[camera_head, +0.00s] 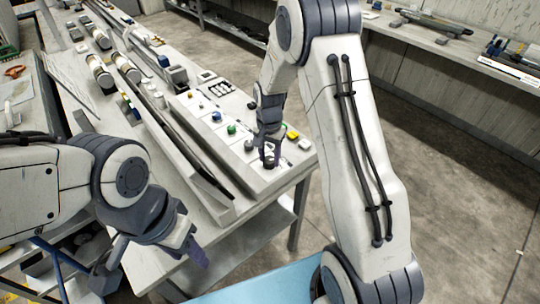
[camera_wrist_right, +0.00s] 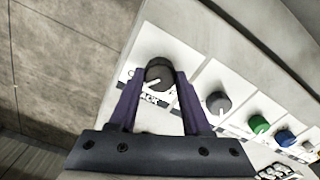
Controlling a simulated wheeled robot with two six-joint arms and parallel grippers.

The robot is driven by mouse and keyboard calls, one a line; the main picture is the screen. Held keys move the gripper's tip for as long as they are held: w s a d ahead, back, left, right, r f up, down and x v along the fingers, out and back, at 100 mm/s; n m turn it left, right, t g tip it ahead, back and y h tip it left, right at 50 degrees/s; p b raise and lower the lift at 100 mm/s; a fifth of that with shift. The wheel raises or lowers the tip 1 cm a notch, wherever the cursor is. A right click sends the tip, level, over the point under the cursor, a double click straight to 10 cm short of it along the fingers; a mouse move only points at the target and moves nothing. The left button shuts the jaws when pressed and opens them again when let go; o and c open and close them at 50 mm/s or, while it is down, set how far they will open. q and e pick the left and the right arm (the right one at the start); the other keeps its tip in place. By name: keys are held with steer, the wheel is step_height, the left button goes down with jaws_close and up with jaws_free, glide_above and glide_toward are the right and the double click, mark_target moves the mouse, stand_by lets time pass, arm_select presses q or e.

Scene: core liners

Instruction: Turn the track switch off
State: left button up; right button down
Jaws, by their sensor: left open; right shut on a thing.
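The track switch is a round black knob (camera_wrist_right: 159,75) with a white pointer line, on a white plate at the end of the panel in the right wrist view. My right gripper (camera_wrist_right: 160,84) has its two purple fingers on either side of this knob and is shut on it. In the head view my right gripper (camera_head: 270,158) reaches down to the near end of the panel, and its fingers largely hide the knob. My left gripper (camera_head: 150,262) is open and empty, low at the left, apart from the panel.
The control panel (camera_head: 190,112) carries several buttons. A grey knob (camera_wrist_right: 218,102), a green button (camera_wrist_right: 259,124) and a blue button (camera_wrist_right: 285,138) line up beside the held knob. Rollers (camera_head: 100,72) and long rails lie left of the panel. The floor (camera_head: 440,130) to the right is clear.

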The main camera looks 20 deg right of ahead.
steer(key=n, duration=0.4)
steer(key=shift+r+p, duration=0.1)
steer(key=shift+p, duration=0.3)
steer(key=n, duration=0.4)
steer(key=n+p, duration=0.1)
steer(key=n, duration=0.3)
steer(key=shift+n, duration=0.3)
steer(key=shift+w+n, duration=0.1)
steer(key=shift+n, duration=1.8)
steer(key=shift+c, duration=1.8)
jaws_free()
